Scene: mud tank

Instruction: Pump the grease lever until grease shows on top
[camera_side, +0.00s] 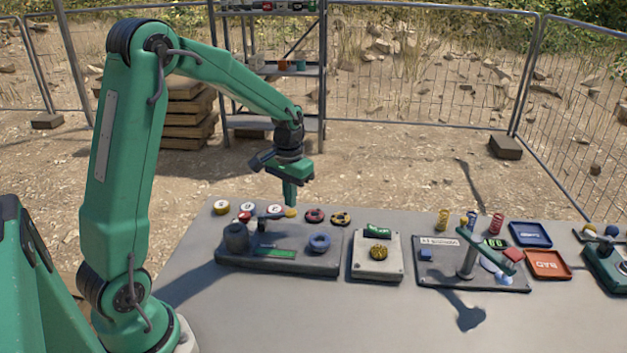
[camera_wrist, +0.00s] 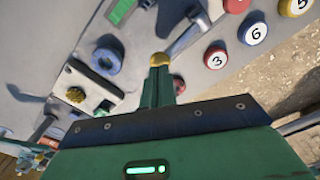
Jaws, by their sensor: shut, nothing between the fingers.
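The grease lever (camera_wrist: 188,36) is a grey bar with a yellow knob (camera_wrist: 159,59). In the side view the knob (camera_side: 291,212) is at the back of a dark grey plate (camera_side: 225,262). My gripper (camera_side: 290,203) points straight down, shut and empty, with its tips just over the knob. In the wrist view the closed fingers (camera_wrist: 159,72) meet the knob's edge; I cannot tell whether they touch it. The plate also carries a dark cylinder (camera_side: 236,238), a blue ring (camera_side: 319,243) and a green strip (camera_side: 275,253). I cannot make out grease on any top.
Further right are a board with a tilted green arm (camera_side: 487,248), springs, a blue tray (camera_side: 530,234) and a red tray (camera_side: 547,265). The front table is clear.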

